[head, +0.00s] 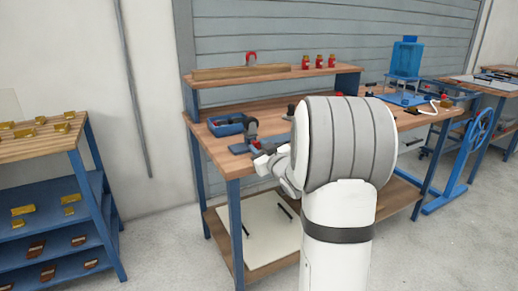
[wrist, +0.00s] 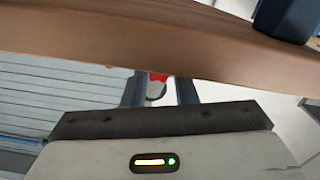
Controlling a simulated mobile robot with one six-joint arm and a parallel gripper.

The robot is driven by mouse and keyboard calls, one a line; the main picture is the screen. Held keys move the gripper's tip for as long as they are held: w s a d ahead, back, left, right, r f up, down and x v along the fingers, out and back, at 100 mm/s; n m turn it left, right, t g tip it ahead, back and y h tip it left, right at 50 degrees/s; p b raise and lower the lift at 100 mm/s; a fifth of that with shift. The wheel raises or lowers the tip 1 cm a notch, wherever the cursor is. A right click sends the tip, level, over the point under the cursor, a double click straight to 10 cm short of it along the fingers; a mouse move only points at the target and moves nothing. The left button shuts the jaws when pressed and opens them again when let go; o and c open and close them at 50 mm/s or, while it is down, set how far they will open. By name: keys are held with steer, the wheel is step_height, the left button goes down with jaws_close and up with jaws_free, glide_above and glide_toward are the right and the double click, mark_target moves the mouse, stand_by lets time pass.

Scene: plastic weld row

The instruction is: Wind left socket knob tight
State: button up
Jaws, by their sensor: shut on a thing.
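A dark grey socket fixture (head: 250,128) stands at the left front of the wooden workbench, with a small red knob (head: 257,144) low on its side facing my arm. My gripper (head: 256,149) reaches to the bench's front edge at that knob. In the wrist view the two dark fingers of my gripper (wrist: 158,80) stand on either side of the red knob (wrist: 157,76) and are shut on it. My arm hides part of the bench in the head view.
A blue tray (head: 228,131) lies beside the fixture. A raised shelf (head: 285,78) at the back carries several red items and a wooden bar. A blue rack (head: 62,150) stands at left. Open floor (head: 170,225) lies between rack and bench.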

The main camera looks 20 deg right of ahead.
steer(key=shift+m+p, duration=0.3)
steer(key=m+p, duration=0.3)
steer(key=m, duration=0.1)
steer(key=shift+r+m, duration=0.1)
steer(key=shift+m, duration=0.2)
steer(key=m+p, duration=0.2)
steer(key=m, duration=0.3)
steer(key=shift+d+p, duration=0.15)
steer(key=shift+p, duration=0.25)
steer(key=shift+m, duration=0.4)
steer(key=o, duration=1)
steer(key=shift+s+f, duration=0.1)
steer(key=shift+f, duration=0.1)
